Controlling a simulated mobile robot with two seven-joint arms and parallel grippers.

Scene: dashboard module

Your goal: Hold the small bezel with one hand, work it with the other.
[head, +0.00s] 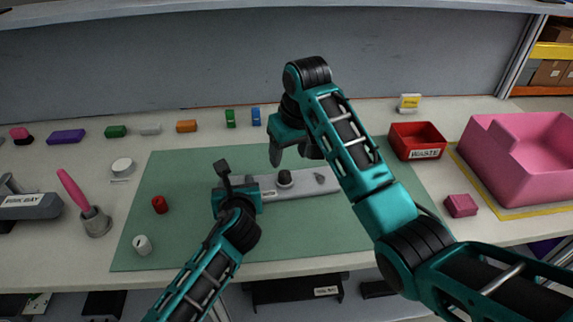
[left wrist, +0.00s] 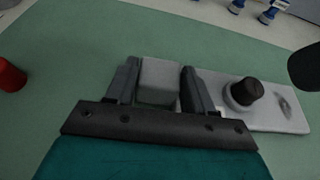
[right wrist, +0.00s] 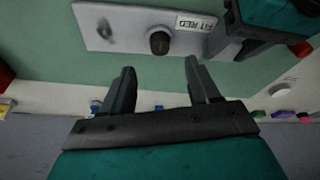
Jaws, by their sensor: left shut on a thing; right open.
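The small bezel (head: 315,181) is a light grey plate lying on the green mat, with a black knob (head: 284,177) on a round collar. My left gripper (head: 240,187) is shut on its left end; in the left wrist view the fingers (left wrist: 160,75) sit on both sides of a raised grey block (left wrist: 160,80). The right wrist view shows the bezel (right wrist: 130,30) with a "FIT RED" label (right wrist: 195,22) and a small recess at the end away from the left gripper. My right gripper (head: 292,153) is open and empty, above and just behind the bezel.
A red cap (head: 160,204) and a white cap (head: 142,244) stand on the mat's left side. A red waste bin (head: 416,140), pink bin (head: 520,160) and pink block (head: 460,205) are at right. Several coloured blocks line the back. A pink-handled tool stands in a cup (head: 95,222) at left.

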